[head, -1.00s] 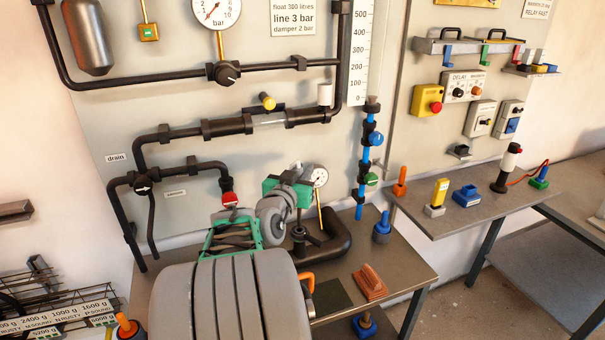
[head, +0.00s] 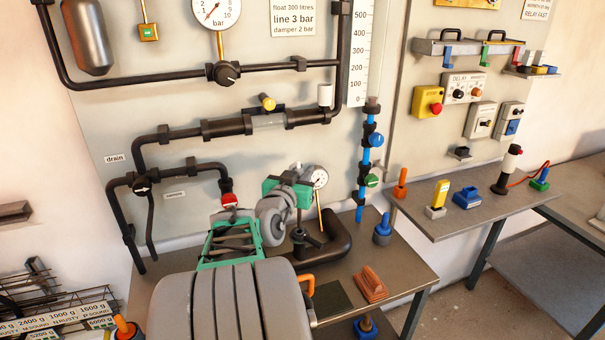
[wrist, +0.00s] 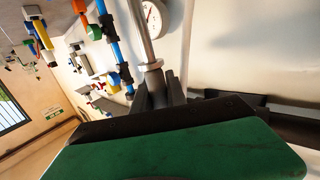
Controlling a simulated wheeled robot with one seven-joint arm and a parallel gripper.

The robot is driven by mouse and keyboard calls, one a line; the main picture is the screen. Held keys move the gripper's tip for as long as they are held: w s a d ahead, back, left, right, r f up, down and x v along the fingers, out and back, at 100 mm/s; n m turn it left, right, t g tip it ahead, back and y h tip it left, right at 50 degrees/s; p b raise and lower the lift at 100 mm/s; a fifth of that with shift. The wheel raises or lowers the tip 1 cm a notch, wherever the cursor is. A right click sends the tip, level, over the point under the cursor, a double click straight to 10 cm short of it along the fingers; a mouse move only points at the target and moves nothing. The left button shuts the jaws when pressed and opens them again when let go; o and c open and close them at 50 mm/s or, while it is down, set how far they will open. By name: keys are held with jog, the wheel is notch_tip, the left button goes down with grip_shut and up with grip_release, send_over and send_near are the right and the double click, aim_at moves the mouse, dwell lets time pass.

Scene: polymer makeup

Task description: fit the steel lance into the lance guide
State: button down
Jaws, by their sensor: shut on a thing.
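The steel lance (wrist: 143,40) is a bright round rod with a collar near its lower end, seen in the wrist view. My gripper (wrist: 160,88) has its dark fingers shut on the lance just below the collar. In the head view, my gripper (head: 300,182) is over the back of the bench, close to the dial gauge on a brass stem. My own arm hides most of the fingers there, and I cannot make out the lance. I cannot tell which fitting is the lance guide.
The dial gauge (head: 320,177) stands close to my gripper, with a thick dark bent pipe (head: 340,240) below. A blue vertical pipe (head: 362,180) with valves is to the right. An orange-brown block (head: 371,283) and a blue-based knob (head: 382,230) stand on the bench (head: 405,270).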

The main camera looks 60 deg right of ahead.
aim_at(300, 216)
jog(key=shift+b, duration=0.45)
notch_tip(300, 216, down, 13)
jog(key=b, duration=1.3)
jog(key=shift+r+b, duration=0.2)
jog(key=shift+b, duration=0.1)
dwell(3.5)
jog(key=shift+r, duration=0.1)
